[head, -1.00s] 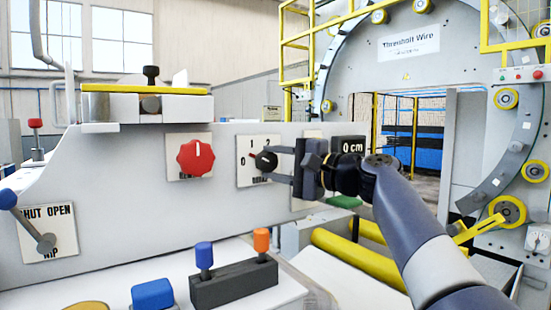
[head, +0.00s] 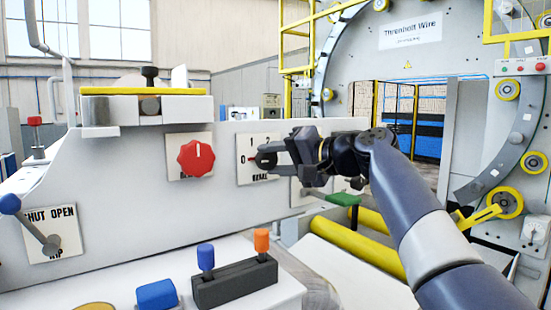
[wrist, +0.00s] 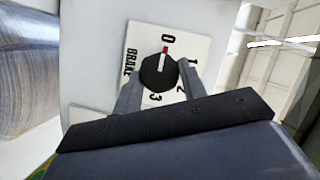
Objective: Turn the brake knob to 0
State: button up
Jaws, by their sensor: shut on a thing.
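The brake knob (wrist: 158,73) is round and black with a white and red pointer. It sits on a white plate (wrist: 142,40) marked 0, 1, 2, 3 and BRAKE. In the wrist view the pointer lines up with the 0. The knob also shows in the head view (head: 265,161), partly covered by the fingers. My gripper (wrist: 160,82) has one finger on each side of the knob and is shut on it. The gripper also shows in the head view (head: 276,156), reaching in from the right.
A red knob (head: 196,158) is on the same panel, left of the brake knob. A SHUT/OPEN lever (head: 40,236) is at the far left. Blue and orange levers (head: 233,257) stand in front below. Yellow rollers (head: 358,249) lie below my arm.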

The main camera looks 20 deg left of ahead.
jog(key=shift+f, duration=0.1)
jog(key=o, duration=1)
jog(key=shift+c, duration=0.2)
jog(key=b+v, duration=0.2)
jog(key=v, duration=0.8)
jog(key=shift+d+b, duration=0.35)
jog(key=shift+a, duration=0.1)
jog(key=p+x, duration=0.2)
jog(key=x, duration=0.7)
jog(key=shift+a+p, duration=0.35)
jog(key=shift+a, duration=0.1)
jog(key=shift+w+a, duration=0.15)
jog(key=shift+a, duration=0.2)
